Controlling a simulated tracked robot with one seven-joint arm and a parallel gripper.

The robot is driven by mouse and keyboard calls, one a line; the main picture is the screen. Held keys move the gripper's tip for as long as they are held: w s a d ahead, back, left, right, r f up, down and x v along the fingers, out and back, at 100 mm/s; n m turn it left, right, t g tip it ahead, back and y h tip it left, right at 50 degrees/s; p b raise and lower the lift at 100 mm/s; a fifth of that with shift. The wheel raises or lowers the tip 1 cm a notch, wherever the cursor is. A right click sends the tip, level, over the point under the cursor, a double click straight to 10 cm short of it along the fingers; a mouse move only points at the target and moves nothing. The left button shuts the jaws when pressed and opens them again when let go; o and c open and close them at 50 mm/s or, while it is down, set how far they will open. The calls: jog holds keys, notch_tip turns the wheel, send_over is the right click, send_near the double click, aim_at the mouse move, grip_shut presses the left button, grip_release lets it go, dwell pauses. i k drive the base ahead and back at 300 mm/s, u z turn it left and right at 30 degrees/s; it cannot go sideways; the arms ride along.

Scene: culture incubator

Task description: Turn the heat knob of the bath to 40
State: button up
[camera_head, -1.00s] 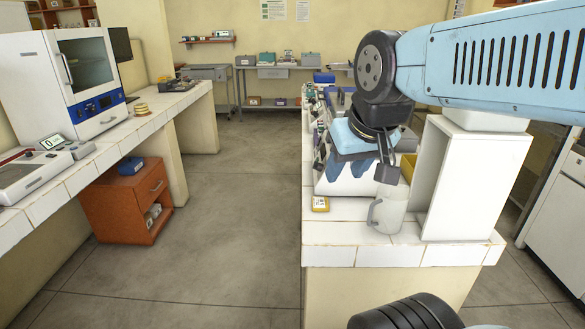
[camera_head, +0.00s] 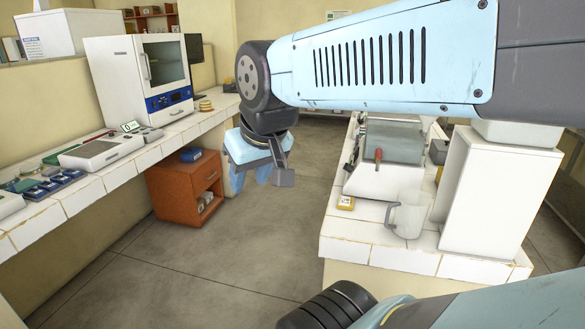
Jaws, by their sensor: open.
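A white box-shaped unit with a see-through grey lid and a red-tipped handle (camera_head: 379,155) stands on the right bench; it may be the bath, but I cannot be sure. No heat knob or scale reading can be made out on it. My gripper (camera_head: 263,178) hangs from the light-blue arm over the aisle floor, left of that bench and apart from it. A grey finger and light-blue parts show, with nothing held. My gripper is open.
A clear jug (camera_head: 408,214), a yellow item (camera_head: 346,203) and a tall white box (camera_head: 490,200) stand on the right bench (camera_head: 390,255). A white incubator (camera_head: 118,85) stands on the left bench, with an orange cabinet (camera_head: 165,190) below. The aisle floor is free.

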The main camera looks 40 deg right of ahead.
aim_at(349, 167)
jog(key=z, duration=0.5)
jog(key=i, duration=0.1)
jog(key=u, duration=2.3)
jog(key=k, duration=0.45)
jog(key=u, duration=0.2)
jog(key=i, duration=1.05)
jog(key=z, duration=3.2)
